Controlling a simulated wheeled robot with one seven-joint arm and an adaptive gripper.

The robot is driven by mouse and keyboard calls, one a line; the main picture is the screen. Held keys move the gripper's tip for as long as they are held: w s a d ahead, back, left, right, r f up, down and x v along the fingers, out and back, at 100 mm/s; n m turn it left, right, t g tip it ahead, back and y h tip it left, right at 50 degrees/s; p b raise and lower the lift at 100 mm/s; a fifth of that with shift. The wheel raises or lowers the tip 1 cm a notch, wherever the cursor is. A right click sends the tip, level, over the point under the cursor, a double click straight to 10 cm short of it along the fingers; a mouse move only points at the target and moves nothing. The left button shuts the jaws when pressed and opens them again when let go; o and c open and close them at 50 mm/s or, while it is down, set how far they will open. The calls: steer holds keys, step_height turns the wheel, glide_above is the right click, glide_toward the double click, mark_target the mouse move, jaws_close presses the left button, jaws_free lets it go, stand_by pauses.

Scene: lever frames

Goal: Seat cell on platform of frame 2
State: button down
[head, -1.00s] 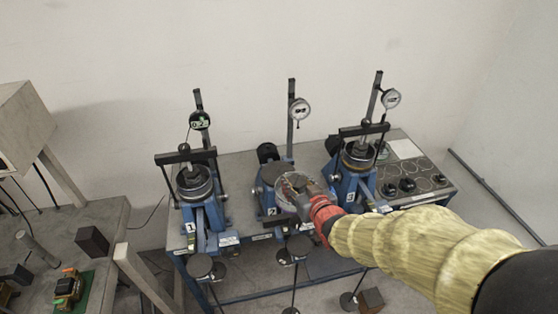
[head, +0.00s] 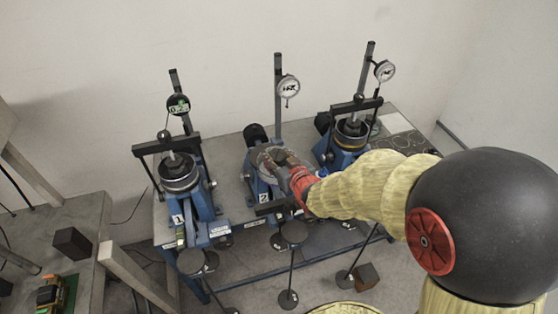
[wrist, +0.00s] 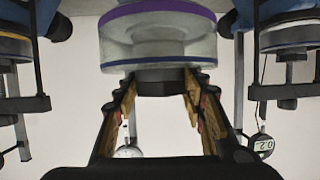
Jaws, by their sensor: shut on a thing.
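Frame 2 (head: 264,198) is the middle blue lever frame on the bench. Its round grey platform (head: 252,163) is partly hidden by my gripper (head: 279,158). The wrist view, which looks upside down, shows the cell (wrist: 158,48), a clear round body with a purple band. My gripper, also in the wrist view (wrist: 163,92), is shut on the dark stem of the cell. The cell is at or just above the platform in the head view; I cannot tell whether they touch.
Frame 1 (head: 187,200) stands left and another frame (head: 343,140) right, each with a loaded cell and black yoke. A dial gauge (head: 288,87) on a post rises behind frame 2. Hanger weights (head: 294,232) hang in front of the bench (head: 238,258).

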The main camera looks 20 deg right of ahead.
steer(key=shift+w+d+r+b+x, duration=0.15)
steer(key=shift+r+b+x, duration=0.25)
steer(key=shift+x, duration=1.65)
steer(key=shift+w+d+r+b+x, duration=0.15)
steer(key=shift+b+x, duration=0.35)
steer(key=shift+x, duration=1.6)
steer(key=shift+w+d+r+b+x, duration=0.1)
steer(key=shift+d+r+b+x, duration=0.25)
steer(key=shift+x, duration=1.7)
steer(key=shift+a+f, duration=0.1)
steer(key=shift+a, duration=0.05)
steer(key=shift+s+b, duration=0.1)
steer(key=shift+b, duration=0.3)
steer(key=shift+f+b, duration=0.45)
steer(key=shift+b, duration=0.05)
steer(key=c, duration=1.5)
jaws_free()
steer(key=o, duration=0.5)
steer(key=shift+s, duration=0.1)
